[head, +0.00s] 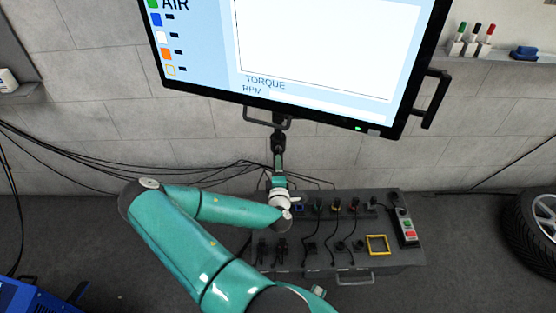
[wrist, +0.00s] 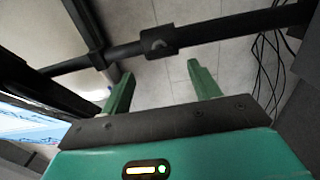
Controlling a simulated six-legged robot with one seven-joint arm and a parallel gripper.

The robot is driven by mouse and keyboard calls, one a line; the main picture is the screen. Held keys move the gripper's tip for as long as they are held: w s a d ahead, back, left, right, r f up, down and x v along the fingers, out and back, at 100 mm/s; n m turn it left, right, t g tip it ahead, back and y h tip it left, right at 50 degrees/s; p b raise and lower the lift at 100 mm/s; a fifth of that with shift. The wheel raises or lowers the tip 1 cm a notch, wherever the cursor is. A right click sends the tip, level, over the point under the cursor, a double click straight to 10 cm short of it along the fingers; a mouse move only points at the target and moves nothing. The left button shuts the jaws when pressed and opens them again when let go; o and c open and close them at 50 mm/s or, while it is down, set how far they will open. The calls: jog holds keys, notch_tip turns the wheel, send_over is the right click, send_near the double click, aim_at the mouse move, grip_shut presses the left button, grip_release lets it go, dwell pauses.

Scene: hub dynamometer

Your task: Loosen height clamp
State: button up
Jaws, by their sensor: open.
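The dark pole (wrist: 215,28) crosses the top of the wrist view, with a dark collar on it that looks like the height clamp (wrist: 158,42). The collar has a small rounded knob or lever facing me. My gripper (wrist: 160,72) is open, its two green fingers pointing toward the pole on either side of the collar. Nothing is between the fingers, and they look short of the collar. In the head view my gripper (head: 279,155) is below the monitor, in front of the pole. The collar is too small there to make out surely.
The large monitor (head: 320,50) hangs above my gripper, with side handle (head: 431,98). Below stands a dark panel box (head: 345,258) with plugged cables and a red-green switch (head: 408,228). Loose cables run along the wall. A tyre (head: 535,225) stands at right.

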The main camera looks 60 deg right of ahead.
jog(key=v, duration=0.7)
dwell(0.4)
